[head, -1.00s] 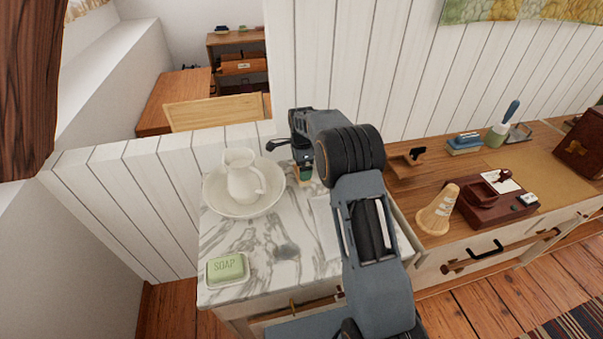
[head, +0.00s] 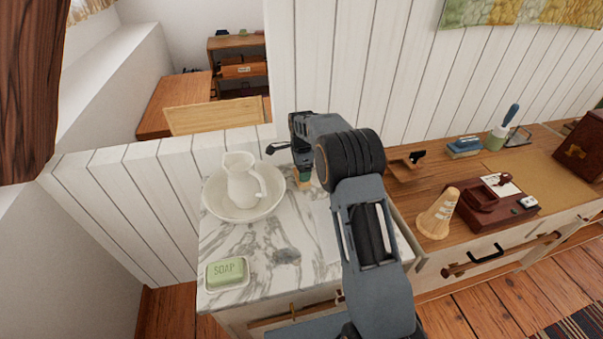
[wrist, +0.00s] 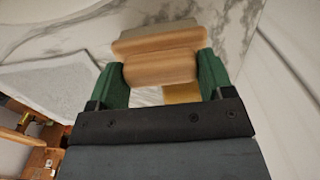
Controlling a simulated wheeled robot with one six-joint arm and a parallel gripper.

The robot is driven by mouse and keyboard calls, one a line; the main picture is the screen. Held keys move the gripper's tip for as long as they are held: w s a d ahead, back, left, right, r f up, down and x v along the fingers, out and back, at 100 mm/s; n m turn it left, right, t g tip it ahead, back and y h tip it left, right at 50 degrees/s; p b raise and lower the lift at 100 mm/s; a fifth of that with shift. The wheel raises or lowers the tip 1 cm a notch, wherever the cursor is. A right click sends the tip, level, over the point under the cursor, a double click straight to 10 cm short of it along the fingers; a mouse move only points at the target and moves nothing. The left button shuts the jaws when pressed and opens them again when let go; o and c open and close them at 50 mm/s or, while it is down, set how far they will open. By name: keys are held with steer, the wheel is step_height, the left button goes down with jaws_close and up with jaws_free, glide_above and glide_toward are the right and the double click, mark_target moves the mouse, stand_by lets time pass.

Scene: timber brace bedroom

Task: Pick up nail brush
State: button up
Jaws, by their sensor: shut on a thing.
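The nail brush (wrist: 160,62) is a pale wooden block in the wrist view, with a second wooden layer beyond its near edge. My gripper (wrist: 160,72) has a green finger on each side of the brush and is shut on it. In the head view, my gripper (head: 303,172) points down over the back of the marble top, right of the wash basin. There the brush (head: 304,184) is mostly hidden by my gripper. I cannot tell whether the brush still touches the marble.
A white basin (head: 215,203) with a pitcher (head: 241,180) stands close left of my gripper. A green soap (head: 227,272) lies on a dish at the front left of the marble top (head: 270,285). A white cloth (wrist: 50,88) lies nearby. A wooden desk (head: 450,173) with several items is at right.

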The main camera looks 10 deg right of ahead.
steer(key=shift+r, duration=0.5)
step_height(320, 180, up, 2)
steer(key=shift+r, duration=0.15)
steer(key=s+r+b, duration=0.2)
steer(key=s+r, duration=0.7)
steer(key=s, duration=0.5)
steer(key=shift+d+r, duration=0.35)
